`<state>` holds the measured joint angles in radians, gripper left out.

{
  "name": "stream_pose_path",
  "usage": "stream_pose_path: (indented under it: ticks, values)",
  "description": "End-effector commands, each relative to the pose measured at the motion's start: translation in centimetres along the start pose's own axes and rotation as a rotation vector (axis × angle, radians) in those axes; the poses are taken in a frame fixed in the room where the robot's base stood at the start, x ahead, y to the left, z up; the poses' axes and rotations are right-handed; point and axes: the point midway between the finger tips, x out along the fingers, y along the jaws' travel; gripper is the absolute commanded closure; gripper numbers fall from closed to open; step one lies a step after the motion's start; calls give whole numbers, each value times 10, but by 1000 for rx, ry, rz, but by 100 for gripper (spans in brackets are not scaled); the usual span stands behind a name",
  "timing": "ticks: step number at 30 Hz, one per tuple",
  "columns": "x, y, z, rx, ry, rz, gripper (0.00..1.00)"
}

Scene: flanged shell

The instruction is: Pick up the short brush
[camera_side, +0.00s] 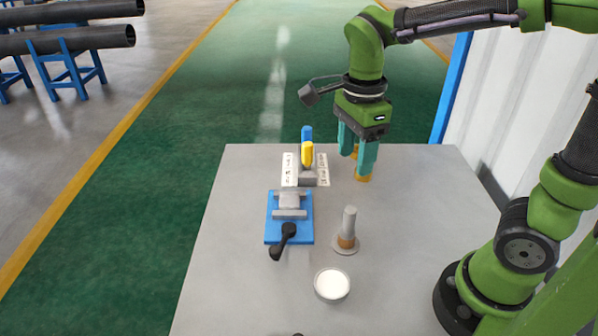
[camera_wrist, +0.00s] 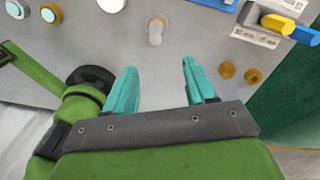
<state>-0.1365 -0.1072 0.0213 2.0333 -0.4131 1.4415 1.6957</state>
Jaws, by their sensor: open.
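Two upright handles, likely brushes, stand in a holder (camera_side: 322,172): a yellow handle (camera_side: 307,154) in front and a blue handle (camera_side: 307,132) behind it. The wrist view also shows the yellow handle (camera_wrist: 277,24) and the blue handle (camera_wrist: 305,36) at the upper right. Their bristles are hidden, and I cannot tell which is the short brush. My gripper (camera_side: 356,162) points down, open and empty, to the right of the holder in the side view. Its teal fingers (camera_wrist: 159,66) are apart in the wrist view with only bare table between them.
Brass rings (camera_side: 362,178) sit by my fingers; two show in the wrist view (camera_wrist: 228,71). A blue vise (camera_side: 275,228) with a black handle, a grey flanged shell (camera_side: 348,228) and a white-filled dish (camera_side: 332,285) stand nearer.

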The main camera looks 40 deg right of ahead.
Motion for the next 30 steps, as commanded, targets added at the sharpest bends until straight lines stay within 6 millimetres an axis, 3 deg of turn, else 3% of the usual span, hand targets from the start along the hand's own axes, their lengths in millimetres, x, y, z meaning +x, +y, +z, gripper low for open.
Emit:
stream_pose_path:
  ticks: [15,23,30]
  values:
    - [98,2,-1,12,2,6,45]
    - [118,2,0,11,-1,1,45]
    - [152,10,0,11,1,5,45]
